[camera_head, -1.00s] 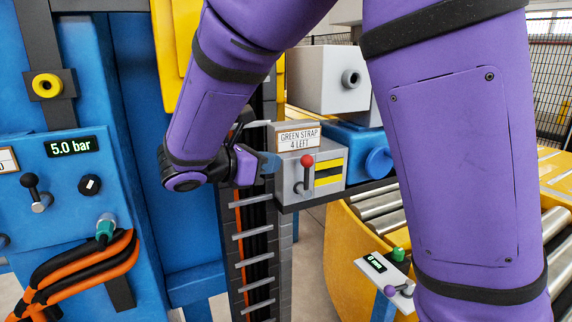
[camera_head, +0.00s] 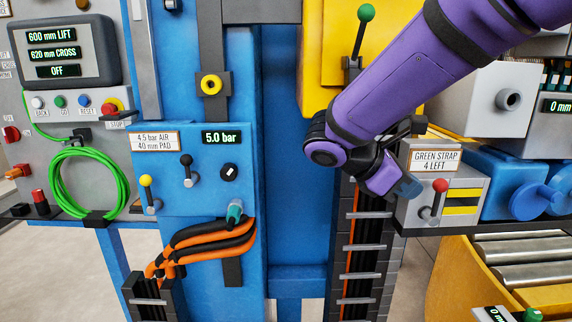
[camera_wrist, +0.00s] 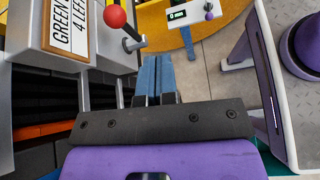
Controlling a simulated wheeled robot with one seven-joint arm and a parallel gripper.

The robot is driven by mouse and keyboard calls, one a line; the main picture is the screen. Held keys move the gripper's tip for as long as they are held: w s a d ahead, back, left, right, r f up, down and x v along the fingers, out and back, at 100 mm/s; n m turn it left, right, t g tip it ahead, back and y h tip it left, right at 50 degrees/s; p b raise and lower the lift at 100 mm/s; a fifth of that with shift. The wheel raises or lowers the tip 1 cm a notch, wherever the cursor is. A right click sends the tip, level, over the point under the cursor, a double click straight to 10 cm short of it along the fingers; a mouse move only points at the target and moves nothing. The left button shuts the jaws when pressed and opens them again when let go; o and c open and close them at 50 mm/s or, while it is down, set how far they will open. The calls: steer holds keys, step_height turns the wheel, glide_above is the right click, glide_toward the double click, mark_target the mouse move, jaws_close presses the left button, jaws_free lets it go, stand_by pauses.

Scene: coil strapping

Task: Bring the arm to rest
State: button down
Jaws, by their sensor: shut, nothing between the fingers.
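My purple arm reaches in from the upper right in the head view. My gripper (camera_head: 408,188) is at its end, just left of the grey box labelled "GREEN STRAP 4 LEFT" (camera_head: 412,215) with its red-knobbed lever (camera_head: 437,198). In the wrist view my gripper's blue fingers (camera_wrist: 155,78) are together with nothing between them. The same box (camera_wrist: 57,30) and red knob (camera_wrist: 115,16) show at the upper left there, close beside the fingers. I cannot tell in the head view whether the gripper touches the box.
A blue panel (camera_head: 190,205) with a 5.0 bar display and levers stands left of the arm, with orange and black hoses (camera_head: 205,240) below. A green-knobbed lever (camera_head: 365,14) rises behind the arm. A roller conveyor (camera_head: 520,250) lies at lower right. A cable chain (camera_head: 362,260) hangs below the gripper.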

steer(key=s+d+r+m+t+y, duration=0.1)
steer(key=s+d+m+t+y, duration=0.1)
steer(key=s+m+y, duration=0.4)
steer(key=s+d+r+m+t+y, duration=0.1)
steer(key=s+d+m+y, duration=0.4)
steer(key=s+m, duration=0.5)
steer(key=shift+s+r+m+t+y, duration=0.3)
steer(key=shift+s+t+y, duration=0.1)
steer(key=shift+s+t, duration=0.55)
stand_by(0.5)
